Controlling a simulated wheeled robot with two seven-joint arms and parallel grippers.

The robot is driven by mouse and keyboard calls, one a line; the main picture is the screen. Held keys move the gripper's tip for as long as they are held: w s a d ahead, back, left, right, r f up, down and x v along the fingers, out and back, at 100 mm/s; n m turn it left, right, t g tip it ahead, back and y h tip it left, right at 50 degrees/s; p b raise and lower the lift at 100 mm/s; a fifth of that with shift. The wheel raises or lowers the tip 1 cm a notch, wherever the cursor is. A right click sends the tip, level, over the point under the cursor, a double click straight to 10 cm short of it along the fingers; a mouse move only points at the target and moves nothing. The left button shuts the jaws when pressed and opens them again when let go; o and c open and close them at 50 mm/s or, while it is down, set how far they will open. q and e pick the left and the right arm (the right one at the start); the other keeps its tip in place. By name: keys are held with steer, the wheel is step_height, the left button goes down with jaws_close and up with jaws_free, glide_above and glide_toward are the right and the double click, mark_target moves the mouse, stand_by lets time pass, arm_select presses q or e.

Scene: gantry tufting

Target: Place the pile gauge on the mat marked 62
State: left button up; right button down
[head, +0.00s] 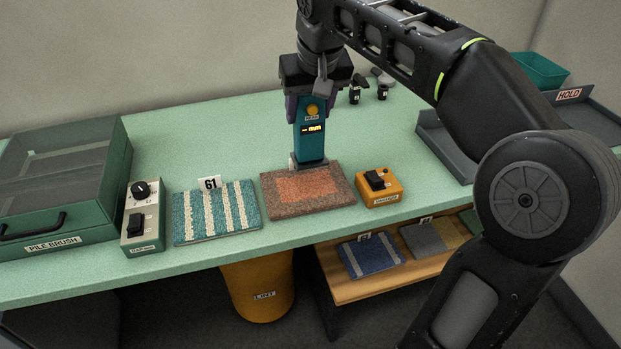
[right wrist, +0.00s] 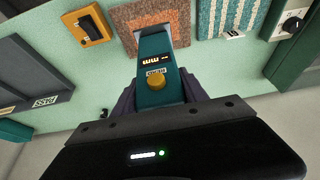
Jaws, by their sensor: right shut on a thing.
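The pile gauge (head: 310,146) is a teal upright block with an orange button and a lit display reading "-- mm". My right gripper (head: 314,98) is shut on its upper part and points down. The gauge's foot is at the far edge of the orange and brown bordered mat (head: 325,196); I cannot tell whether it touches. A pale tag there is mostly hidden behind the gauge, and I read no 62. The wrist view shows the gauge (right wrist: 153,62) in front of the same mat (right wrist: 177,14). My left gripper is not in view.
Left of the mat lies a teal striped mat (head: 215,214) tagged 61, then a switch box (head: 143,222) and the pile brush case (head: 60,180). An orange switch box (head: 379,187) is close on the right. More mats lie on a lower shelf (head: 385,284).

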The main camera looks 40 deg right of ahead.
mark_target(308, 150)
step_height(308, 150, down, 6)
steer(key=shift+w+r, duration=0.1)
steer(key=shift+r, duration=0.05)
steer(key=shift+f, duration=1.85)
steer(key=shift+f+b, duration=0.1)
steer(key=shift+b, duration=0.25)
steer(key=shift+f, duration=0.15)
steer(key=c, duration=0.6)
jaws_free()
steer(key=v, duration=1.2)
steer(key=shift+r, duration=0.25)
steer(key=shift+a, duration=0.1)
